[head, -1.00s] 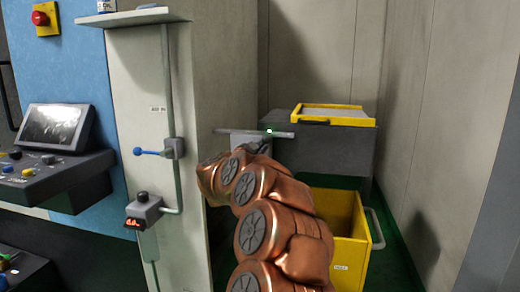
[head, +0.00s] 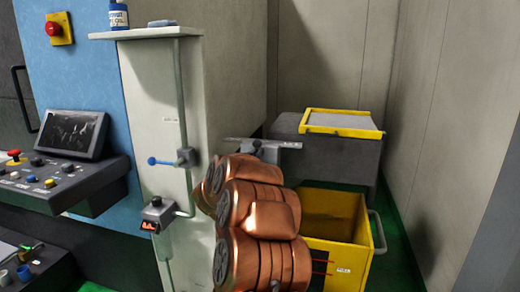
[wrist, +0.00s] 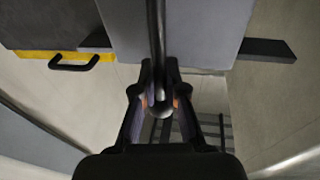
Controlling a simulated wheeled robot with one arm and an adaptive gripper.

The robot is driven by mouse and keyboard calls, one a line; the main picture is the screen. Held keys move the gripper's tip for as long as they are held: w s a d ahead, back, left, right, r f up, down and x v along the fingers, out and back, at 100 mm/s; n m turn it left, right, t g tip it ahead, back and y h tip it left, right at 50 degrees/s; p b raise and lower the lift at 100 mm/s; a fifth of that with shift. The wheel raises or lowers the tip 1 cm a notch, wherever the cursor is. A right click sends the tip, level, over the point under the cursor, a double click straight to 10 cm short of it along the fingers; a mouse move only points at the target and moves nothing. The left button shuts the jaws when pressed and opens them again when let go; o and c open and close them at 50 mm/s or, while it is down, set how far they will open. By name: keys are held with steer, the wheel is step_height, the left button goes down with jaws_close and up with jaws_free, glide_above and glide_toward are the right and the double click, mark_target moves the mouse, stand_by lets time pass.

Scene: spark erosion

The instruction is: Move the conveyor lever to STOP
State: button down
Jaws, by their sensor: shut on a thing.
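In the wrist view, a dark rod-like lever (wrist: 156,35) with a rounded end comes down between the fingers of my gripper (wrist: 160,100). The fingers are shut on it near that end. Behind it is a grey box face (wrist: 195,45). In the head view, my copper arm covers most of this spot. Only a grey bar (head: 238,141) and a bit of grey housing (head: 267,155) show above the arm, and the lever cannot be made out there. No STOP marking is readable.
A yellow bin (head: 362,257) stands right of my arm. Behind it is a grey block (head: 340,155) with a yellow-framed tray (head: 340,122). A control panel (head: 70,180) is farther left.

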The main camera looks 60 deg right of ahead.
steer(key=shift+w, duration=0.15)
stand_by(0.4)
steer(key=c, duration=1.2)
jaws_free()
steer(key=shift+a, duration=0.1)
steer(key=s+a+f, duration=0.1)
steer(key=s+a, duration=0.1)
steer(key=a, duration=0.9)
steer(key=shift+a+f, duration=0.3)
steer(key=shift+a, duration=0.05)
steer(key=shift+w, duration=0.1)
